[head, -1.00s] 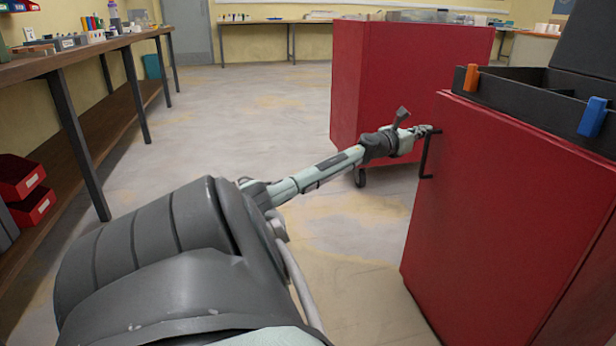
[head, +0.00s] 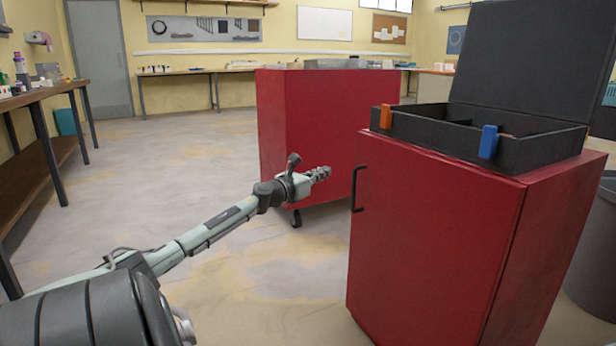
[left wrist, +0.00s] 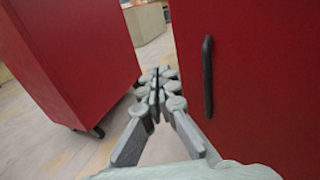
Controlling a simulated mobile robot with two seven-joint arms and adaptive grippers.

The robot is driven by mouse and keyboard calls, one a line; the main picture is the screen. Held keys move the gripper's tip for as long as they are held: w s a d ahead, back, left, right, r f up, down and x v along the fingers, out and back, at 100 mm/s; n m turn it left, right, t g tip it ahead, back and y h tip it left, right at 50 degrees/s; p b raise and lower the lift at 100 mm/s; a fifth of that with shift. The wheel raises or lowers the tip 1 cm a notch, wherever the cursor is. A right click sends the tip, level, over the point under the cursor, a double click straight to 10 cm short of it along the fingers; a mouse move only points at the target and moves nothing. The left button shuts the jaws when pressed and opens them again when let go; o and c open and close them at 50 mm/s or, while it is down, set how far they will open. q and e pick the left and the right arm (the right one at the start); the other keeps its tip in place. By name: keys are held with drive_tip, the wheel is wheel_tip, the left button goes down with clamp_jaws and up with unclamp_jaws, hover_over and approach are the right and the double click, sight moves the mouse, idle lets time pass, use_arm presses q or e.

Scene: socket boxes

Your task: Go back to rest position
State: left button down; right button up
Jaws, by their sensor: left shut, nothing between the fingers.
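My left gripper (head: 321,173) is shut and empty, held out in the air to the left of the near red cabinet (head: 430,240). It is apart from the black door handle (head: 358,188). In the left wrist view the shut fingers (left wrist: 156,90) point toward the gap between two red cabinets, with the handle (left wrist: 207,76) to their right. The cabinet door looks closed. My right gripper is not in view.
A black open case (head: 480,135) with an orange and a blue latch stands on the near cabinet. A second red cabinet (head: 310,120) on wheels stands behind. A wooden workbench (head: 45,95) runs along the left. The floor (head: 170,170) between is clear. A grey bin (head: 595,250) stands at right.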

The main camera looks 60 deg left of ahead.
use_arm(q)
drive_tip(key=s, duration=0.4)
drive_tip(key=shift+s+a+p, duration=0.15)
drive_tip(key=shift+a+p, duration=0.1)
drive_tip(key=shift+p, duration=0.05)
drive_tip(key=shift+f, duration=0.1)
